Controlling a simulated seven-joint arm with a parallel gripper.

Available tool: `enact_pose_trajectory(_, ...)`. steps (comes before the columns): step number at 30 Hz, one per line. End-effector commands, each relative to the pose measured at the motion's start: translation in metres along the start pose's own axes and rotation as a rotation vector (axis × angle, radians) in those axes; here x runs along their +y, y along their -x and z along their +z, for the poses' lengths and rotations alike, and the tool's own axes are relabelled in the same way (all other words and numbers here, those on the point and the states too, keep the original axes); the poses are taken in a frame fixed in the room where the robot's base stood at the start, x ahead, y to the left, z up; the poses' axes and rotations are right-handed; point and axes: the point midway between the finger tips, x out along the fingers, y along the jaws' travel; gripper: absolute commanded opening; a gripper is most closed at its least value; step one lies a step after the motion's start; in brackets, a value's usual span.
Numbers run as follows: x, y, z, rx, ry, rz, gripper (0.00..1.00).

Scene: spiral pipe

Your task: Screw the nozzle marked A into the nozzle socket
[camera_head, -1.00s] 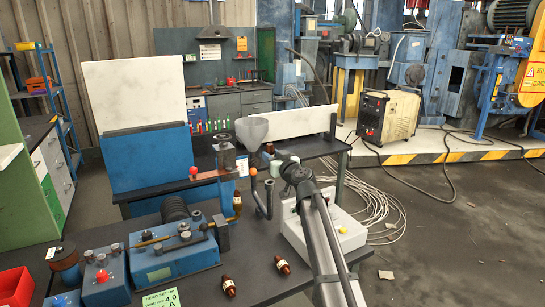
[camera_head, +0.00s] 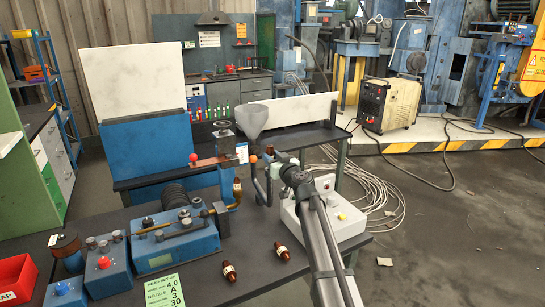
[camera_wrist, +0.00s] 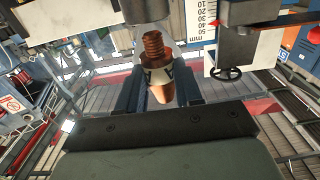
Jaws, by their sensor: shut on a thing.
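A copper-brown nozzle (camera_wrist: 156,72) with a threaded end and a white band marked A stands upright in the wrist view. My gripper (camera_wrist: 158,92) is shut on its lower body, with one dark finger on each side and the thread pointing up, free of the fingers. I cannot tell for certain which part is the nozzle socket. A dark block (camera_wrist: 252,12) is above right of the nozzle.
Two other brown nozzles (camera_head: 228,271) lie on the dark table. A blue machine (camera_head: 175,245), a red bin (camera_head: 17,278) and a green card (camera_head: 164,291) reading nozzle A stand left. A white-grey control box (camera_head: 340,218) is beside my arm. A millimetre scale (camera_wrist: 203,18) is right of the nozzle.

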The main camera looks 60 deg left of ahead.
Motion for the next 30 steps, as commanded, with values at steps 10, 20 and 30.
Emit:
enact_pose_trajectory(10, 0.0000, 0.0000, 0.0001, 0.000, 0.000, 0.000, 0.04)
enact_pose_trajectory(20, 0.0000, 0.0000, 0.0025, 0.000, -0.001, 0.000, 0.04)
enact_pose_trajectory(30, 0.0000, 0.0000, 0.0096, 0.000, 0.000, 0.000, 0.04)
